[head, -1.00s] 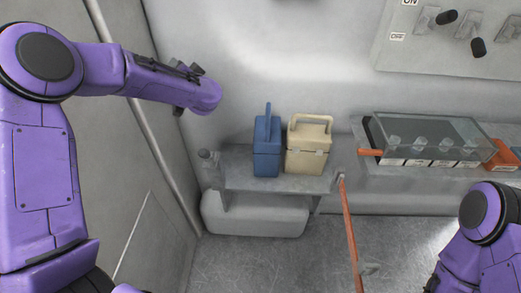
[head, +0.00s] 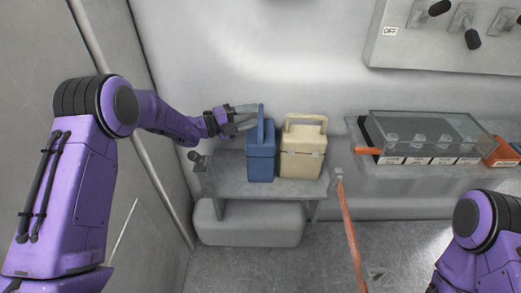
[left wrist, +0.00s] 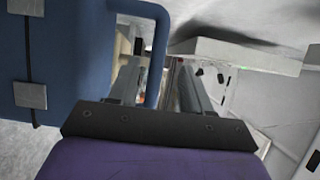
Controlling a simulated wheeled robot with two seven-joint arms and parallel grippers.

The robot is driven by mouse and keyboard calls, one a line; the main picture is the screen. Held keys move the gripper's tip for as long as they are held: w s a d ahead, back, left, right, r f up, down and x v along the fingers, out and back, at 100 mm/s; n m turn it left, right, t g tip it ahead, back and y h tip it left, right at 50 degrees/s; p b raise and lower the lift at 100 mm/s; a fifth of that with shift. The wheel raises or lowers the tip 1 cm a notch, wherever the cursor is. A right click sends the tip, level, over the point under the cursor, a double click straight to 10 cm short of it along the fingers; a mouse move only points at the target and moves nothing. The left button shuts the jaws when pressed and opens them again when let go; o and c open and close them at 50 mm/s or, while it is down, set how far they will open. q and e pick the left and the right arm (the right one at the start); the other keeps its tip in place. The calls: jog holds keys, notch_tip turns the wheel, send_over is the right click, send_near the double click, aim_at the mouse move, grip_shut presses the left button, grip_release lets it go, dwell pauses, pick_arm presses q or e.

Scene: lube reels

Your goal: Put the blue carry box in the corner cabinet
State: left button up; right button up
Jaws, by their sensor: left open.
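The blue carry box (head: 260,162) stands upright on a grey shelf (head: 229,176), its handle raised. My left gripper (head: 254,117) reaches in from the left and is open, with its fingertips at the handle. In the left wrist view the blue box (left wrist: 70,60) fills the left side. There, one side of its handle shows between the two open fingers (left wrist: 158,75); whether they touch it I cannot tell. I cannot make out a corner cabinet for certain. My right arm's link shows at the lower right, but its gripper is out of view.
A cream box (head: 303,152) with a handle stands close right of the blue box. A clear-lidded case (head: 420,133) sits on a ledge further right. An orange bar (head: 350,225) slopes down in front. A switch panel (head: 430,45) is on the wall above.

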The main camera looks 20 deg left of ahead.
aim_at(266, 129)
pick_arm(q)
jog(key=p+x, duration=0.1)
jog(key=x, duration=0.4)
jog(key=shift+d+f, duration=0.1)
jog(key=shift+f, duration=0.05)
jog(key=shift+w+d+f, duration=0.1)
jog(key=shift+d, duration=0.1)
grip_shut()
dwell(0.9)
